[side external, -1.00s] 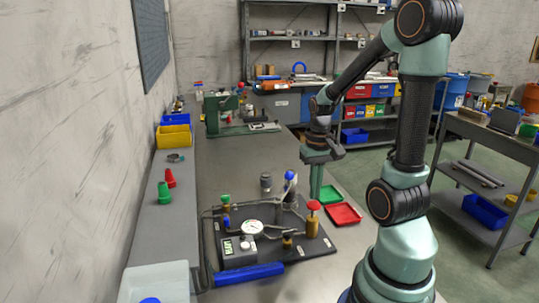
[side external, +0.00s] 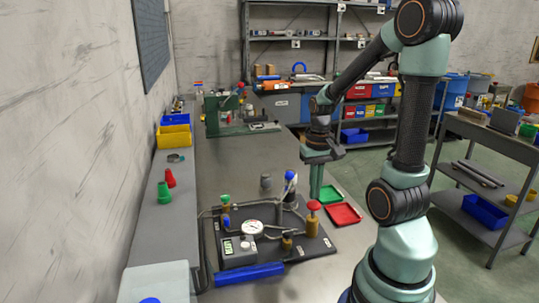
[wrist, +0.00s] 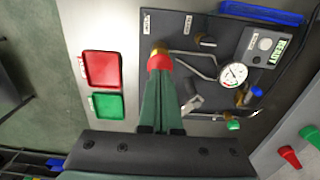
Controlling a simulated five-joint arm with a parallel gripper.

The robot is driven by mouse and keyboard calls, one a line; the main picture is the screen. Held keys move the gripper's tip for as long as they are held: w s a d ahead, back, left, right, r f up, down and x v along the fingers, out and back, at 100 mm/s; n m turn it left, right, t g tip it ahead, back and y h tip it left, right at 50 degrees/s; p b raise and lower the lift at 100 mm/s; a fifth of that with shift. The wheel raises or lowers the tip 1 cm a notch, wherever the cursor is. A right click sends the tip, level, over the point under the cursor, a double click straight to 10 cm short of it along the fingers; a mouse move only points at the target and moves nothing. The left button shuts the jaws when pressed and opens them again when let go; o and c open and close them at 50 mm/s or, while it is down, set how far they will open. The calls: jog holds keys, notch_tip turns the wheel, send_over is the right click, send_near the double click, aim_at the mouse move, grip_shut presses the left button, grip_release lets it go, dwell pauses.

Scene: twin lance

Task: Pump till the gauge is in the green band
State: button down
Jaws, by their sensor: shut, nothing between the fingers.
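The pump rig is a dark base plate (side external: 300,250) with bent grey pipes on the bench. Its round white gauge (side external: 252,228) also shows in the wrist view (wrist: 233,75); the needle and coloured bands are too small to read surely. A red knob on a brass post (side external: 314,205) stands at the plate's right side. My gripper (side external: 316,196) is shut and empty, pointing down close to that knob. In the wrist view my fingers (wrist: 160,80) overlap the red knob (wrist: 160,62); I cannot tell if they touch. A blue-topped part (side external: 290,176) and a green knob (side external: 225,199) stand farther back.
A red tray (side external: 344,215) and a green tray (side external: 330,194) lie right of the plate. A blue bar (side external: 249,275) lies in front. The bench behind the rig is mostly clear.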

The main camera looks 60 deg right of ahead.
aim_at(314, 203)
jog(key=shift+f, duration=0.1)
jog(key=shift+f, duration=1.95)
jog(key=shift+r, duration=2.35)
notch_tip(314, 203, up, 6)
jog(key=shift+f, duration=3.3)
jog(key=shift+f, duration=2.05)
jog(key=shift+r, duration=2.35)
